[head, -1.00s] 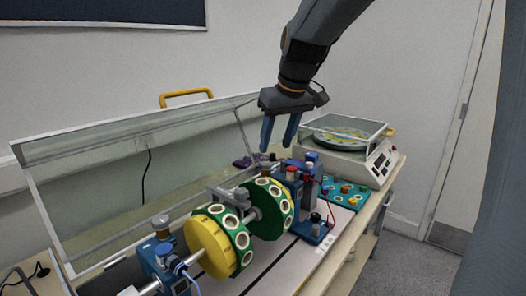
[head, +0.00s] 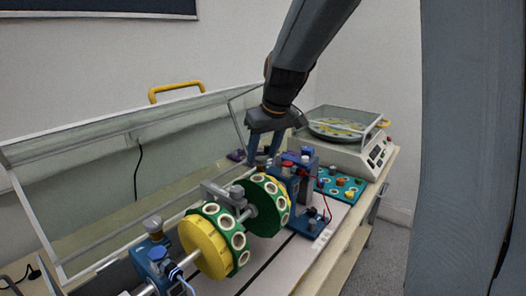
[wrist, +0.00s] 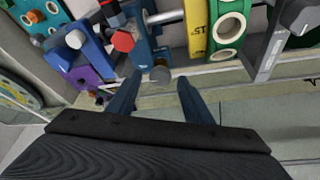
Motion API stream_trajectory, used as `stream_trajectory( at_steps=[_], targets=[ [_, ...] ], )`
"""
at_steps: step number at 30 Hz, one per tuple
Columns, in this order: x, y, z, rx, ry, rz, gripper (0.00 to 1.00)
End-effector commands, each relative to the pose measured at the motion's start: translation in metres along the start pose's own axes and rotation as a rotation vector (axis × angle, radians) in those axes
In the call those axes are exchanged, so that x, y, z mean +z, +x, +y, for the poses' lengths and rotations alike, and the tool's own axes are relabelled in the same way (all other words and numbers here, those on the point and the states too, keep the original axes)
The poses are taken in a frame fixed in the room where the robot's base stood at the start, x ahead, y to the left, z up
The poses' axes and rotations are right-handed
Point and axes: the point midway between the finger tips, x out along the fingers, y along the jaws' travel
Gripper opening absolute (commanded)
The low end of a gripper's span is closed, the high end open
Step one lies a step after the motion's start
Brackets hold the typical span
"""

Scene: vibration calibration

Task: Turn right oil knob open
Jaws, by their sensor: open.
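The right blue bearing block (head: 288,182) stands at the right end of the rotor shaft, partly behind the green disc. In the wrist view, this block (wrist: 146,48) carries a red hexagonal knob (wrist: 123,40) and a grey round knob (wrist: 160,75) on its near side. My gripper (head: 262,160) points down at the block in the head view. In the wrist view its two blue fingers are open, with the grey knob showing between their tips. I cannot tell whether either finger touches it. The fingers hide part of the block in the head view.
The yellow disc (head: 205,248) and green disc (head: 262,212) sit on the shaft to the left. A tilted clear cover (head: 110,150) stands behind. A purple-and-blue post unit (head: 307,170) is close on the right. A white turntable machine (head: 350,155) stands further right.

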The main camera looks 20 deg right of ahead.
Motion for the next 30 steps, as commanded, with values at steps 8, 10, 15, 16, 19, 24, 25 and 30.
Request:
stream_trajectory(
  at_steps=[8,10,15,16,19,24,25,30],
  targets=[
    [0.0000,0.0001,0.0000,0.000,0.000,0.000,0.34],
    [0.0000,0.0001,0.0001,0.000,0.000,0.000,0.22],
    [0.0000,-0.0001,0.0001,0.000,0.000,0.000,0.05],
    [0.0000,-0.0001,0.0000,0.000,0.001,0.000,0.05],
    [0.0000,-0.0004,-0.0002,0.004,0.008,0.000,0.05],
    [0.0001,-0.0013,-0.0011,0.021,0.052,-0.001,0.05],
    [0.0000,-0.0015,-0.0014,0.027,0.064,-0.001,0.05],
    [-0.0008,-0.0021,-0.0033,0.068,0.162,-0.001,0.05]
  ],
)
